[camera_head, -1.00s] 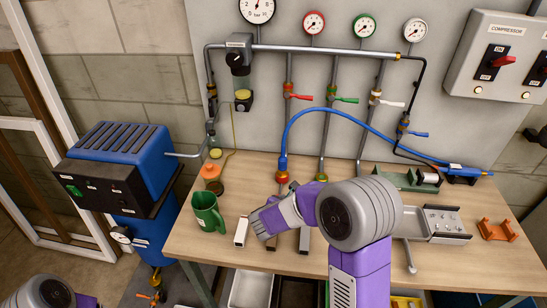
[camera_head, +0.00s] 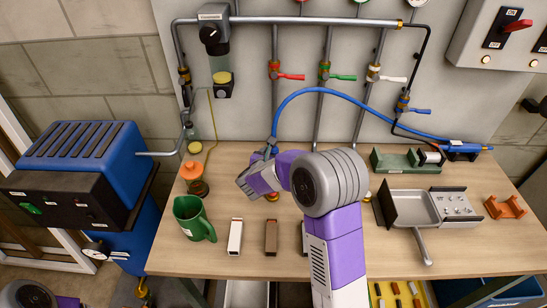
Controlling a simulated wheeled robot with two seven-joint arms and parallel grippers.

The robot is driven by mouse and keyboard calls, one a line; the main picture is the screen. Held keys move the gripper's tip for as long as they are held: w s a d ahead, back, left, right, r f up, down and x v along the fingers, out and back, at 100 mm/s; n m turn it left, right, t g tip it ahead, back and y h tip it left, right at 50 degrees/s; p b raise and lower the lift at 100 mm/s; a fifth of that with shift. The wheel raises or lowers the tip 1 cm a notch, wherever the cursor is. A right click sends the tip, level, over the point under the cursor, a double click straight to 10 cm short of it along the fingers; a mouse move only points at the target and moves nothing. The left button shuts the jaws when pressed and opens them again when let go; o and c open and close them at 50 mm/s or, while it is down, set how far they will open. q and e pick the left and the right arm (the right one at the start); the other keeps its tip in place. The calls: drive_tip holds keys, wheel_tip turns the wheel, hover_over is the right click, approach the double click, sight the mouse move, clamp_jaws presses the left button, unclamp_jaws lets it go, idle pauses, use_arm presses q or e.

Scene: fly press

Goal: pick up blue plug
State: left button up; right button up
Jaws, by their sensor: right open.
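The blue plug (camera_head: 272,141) is the end of the blue hose (camera_head: 340,91), hanging at the pipe below the red-handled valve (camera_head: 287,76). My right gripper (camera_head: 267,153) is open, with its fingertips close to the plug's lower part. Whether the fingers are around it or touching it I cannot tell. The gripper and wrist hide the fitting below the plug. My left gripper is out of view; only part of my left arm shows at the bottom left corner.
A green mug (camera_head: 192,219), an orange-topped jar (camera_head: 193,178) and small blocks (camera_head: 236,236) stand left on the wooden bench (camera_head: 480,240). A metal tray (camera_head: 416,207) and orange bracket (camera_head: 507,207) lie right. Pipes and valves line the wall behind.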

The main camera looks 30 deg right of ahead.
drive_tip(key=shift+w, duration=0.1)
drive_tip(key=c, duration=1.1)
